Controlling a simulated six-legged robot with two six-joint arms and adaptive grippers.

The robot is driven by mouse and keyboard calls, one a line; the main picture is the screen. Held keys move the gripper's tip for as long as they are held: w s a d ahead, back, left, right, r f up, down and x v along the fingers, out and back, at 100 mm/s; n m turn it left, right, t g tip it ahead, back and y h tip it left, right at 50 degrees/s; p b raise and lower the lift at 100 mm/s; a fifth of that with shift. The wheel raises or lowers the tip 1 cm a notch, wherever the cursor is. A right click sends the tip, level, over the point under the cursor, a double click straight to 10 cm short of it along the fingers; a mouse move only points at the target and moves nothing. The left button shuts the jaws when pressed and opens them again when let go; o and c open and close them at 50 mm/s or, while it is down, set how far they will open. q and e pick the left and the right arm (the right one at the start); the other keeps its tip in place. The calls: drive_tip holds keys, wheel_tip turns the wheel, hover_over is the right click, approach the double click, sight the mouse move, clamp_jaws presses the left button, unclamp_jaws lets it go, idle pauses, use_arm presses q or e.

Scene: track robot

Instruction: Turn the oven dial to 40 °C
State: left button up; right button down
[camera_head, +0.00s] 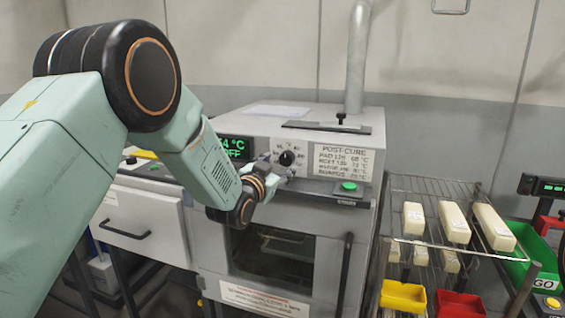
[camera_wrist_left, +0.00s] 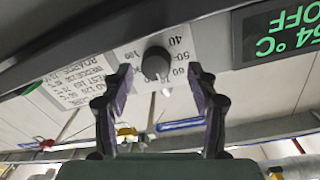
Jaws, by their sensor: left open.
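The oven dial (camera_head: 287,158) is a dark round knob on a pale scale plate on the oven's front panel. In the left wrist view the dial (camera_wrist_left: 156,65) appears upside down, with numbers such as 40, 50 and 60 beside it; which mark it points to is unclear. My left gripper (camera_head: 276,168) is at the panel. Its two dark fingers (camera_wrist_left: 157,80) are apart, one on each side of the dial, with visible gaps. The green display (camera_wrist_left: 284,32) reads 54 °C and OFF; my arm partly covers the display (camera_head: 236,148) in the head view. My right gripper is out of view.
A green button (camera_head: 349,186) sits on a dark ledge below the panel, right of the dial. A sign (camera_head: 343,162) marked POST-CURE is beside the dial. The oven door (camera_head: 273,262) is below. A wire rack (camera_head: 430,185) with pale blocks stands right.

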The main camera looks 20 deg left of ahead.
sight(283, 161)
use_arm(q)
drive_tip(key=shift+w+d+r, duration=0.25)
drive_tip(key=shift+w+d, duration=0.25)
drive_tip(key=shift+w, duration=0.5)
drive_tip(key=shift+w+a+f, duration=0.35)
drive_tip(key=shift+w, duration=0.15)
drive_tip(key=shift+s+d+r, duration=0.15)
drive_tip(key=shift+s, duration=0.05)
drive_tip(key=shift+c, duration=0.3)
drive_tip(key=shift+s+d+r, duration=0.15)
drive_tip(key=shift+d, duration=0.1)
drive_tip(key=shift+c, duration=1.4)
drive_tip(key=shift+a, duration=0.25)
drive_tip(key=c, duration=0.5)
drive_tip(key=shift+d, duration=0.1)
drive_tip(key=c, duration=0.3)
drive_tip(key=shift+c, duration=0.2)
drive_tip(key=shift+f, duration=0.2)
